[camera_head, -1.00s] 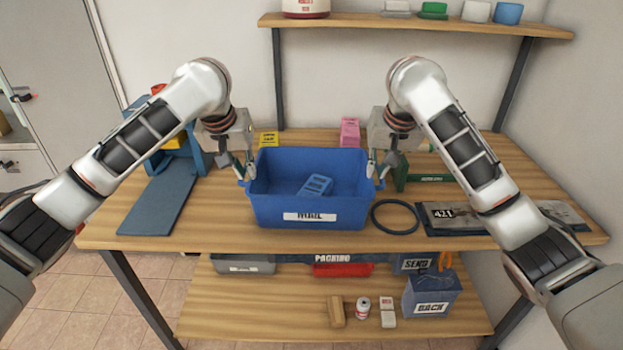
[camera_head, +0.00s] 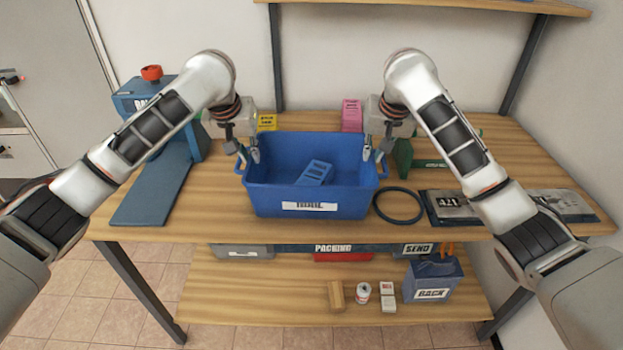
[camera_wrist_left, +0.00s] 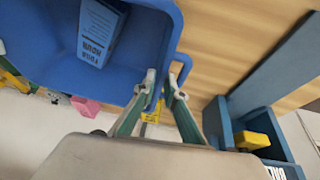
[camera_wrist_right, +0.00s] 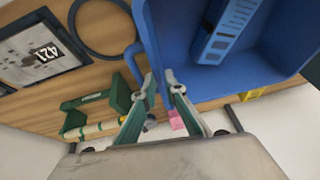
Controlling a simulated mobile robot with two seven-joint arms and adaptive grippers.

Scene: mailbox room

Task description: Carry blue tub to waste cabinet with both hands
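The blue tub (camera_head: 264,200) with a white front label stands upright on the wooden table (camera_head: 215,215). A blue block with light lettering (camera_head: 315,172) lies inside it. My left gripper (camera_head: 249,155) is at the tub's left side; its drawn-in fingers straddle the side wall by the handle, seen also in the left wrist view (camera_wrist_left: 163,85). My right gripper (camera_head: 373,155) is placed the same way at the right side, its fingers either side of the wall in the right wrist view (camera_wrist_right: 160,82). Both look shut on the tub. The waste cabinet cannot be made out.
A black ring (camera_head: 399,206) lies right of the tub, beside a dark tray marked 421 (camera_head: 445,205). A blue stand with a flat panel (camera_head: 150,195) is at left. Yellow (camera_head: 267,122) and pink (camera_head: 351,115) boxes stand behind. A lower shelf (camera_head: 260,295) holds several items.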

